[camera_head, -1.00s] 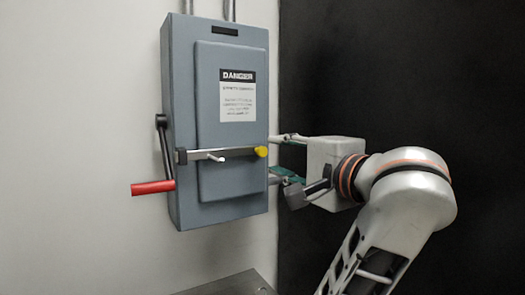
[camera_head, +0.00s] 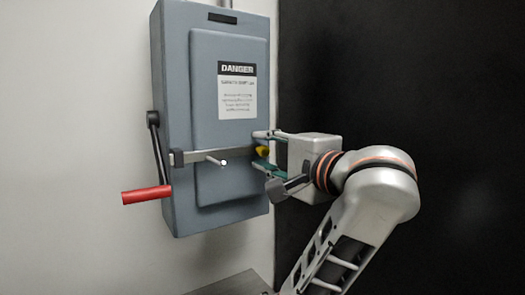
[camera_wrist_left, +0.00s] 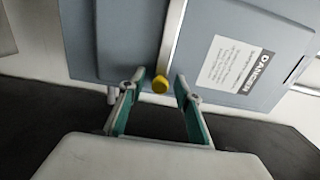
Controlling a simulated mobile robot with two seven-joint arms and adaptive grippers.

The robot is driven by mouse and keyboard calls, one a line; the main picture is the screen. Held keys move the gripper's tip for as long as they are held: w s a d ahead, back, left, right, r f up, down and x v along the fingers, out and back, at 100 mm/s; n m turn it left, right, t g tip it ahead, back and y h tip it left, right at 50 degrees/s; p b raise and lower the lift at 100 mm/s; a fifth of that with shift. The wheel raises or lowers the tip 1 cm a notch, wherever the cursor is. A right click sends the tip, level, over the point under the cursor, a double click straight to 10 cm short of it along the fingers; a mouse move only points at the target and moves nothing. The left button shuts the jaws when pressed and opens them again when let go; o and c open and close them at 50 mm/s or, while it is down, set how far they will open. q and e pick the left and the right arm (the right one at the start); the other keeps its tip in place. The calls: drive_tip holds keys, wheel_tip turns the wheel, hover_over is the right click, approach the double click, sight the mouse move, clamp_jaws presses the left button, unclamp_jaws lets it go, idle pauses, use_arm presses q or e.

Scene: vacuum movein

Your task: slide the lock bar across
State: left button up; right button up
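The lock bar (camera_head: 237,154) is a flat grey metal strip lying across the front of a grey-blue switch box. A short pale peg (camera_head: 217,161) sticks out of its middle. A yellow knob (camera_head: 262,150) sits at its right end; in the left wrist view the knob (camera_wrist_left: 160,85) is between the fingertips, with the bar (camera_wrist_left: 171,40) running up from it. My left gripper (camera_head: 260,151) is open, one finger above the knob and one below, with gaps still visible in the wrist view (camera_wrist_left: 160,81). My right gripper is out of view.
The switch box (camera_head: 180,205) hangs on a white wall and carries a DANGER label (camera_head: 237,90). A black lever with a red handle (camera_head: 147,195) is on its left side. A dark panel (camera_head: 440,90) fills the right. A grey surface (camera_head: 228,286) lies below.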

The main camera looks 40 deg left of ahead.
sight(244, 152)
use_arm(q)
clamp_jaws()
drive_tip(key=shift+s+a+f+b, duration=0.1)
drive_tip(key=shift+s+a+b, duration=0.1)
drive_tip(key=shift+s+b, duration=0.3)
drive_tip(key=shift+s+a+b, duration=0.25)
drive_tip(key=shift+s, duration=0.3)
drive_tip(key=shift+s+a+b, duration=0.2)
drive_tip(key=shift+s+b, duration=0.05)
drive_tip(key=shift+s, duration=0.25)
drive_tip(key=shift+w, duration=0.1)
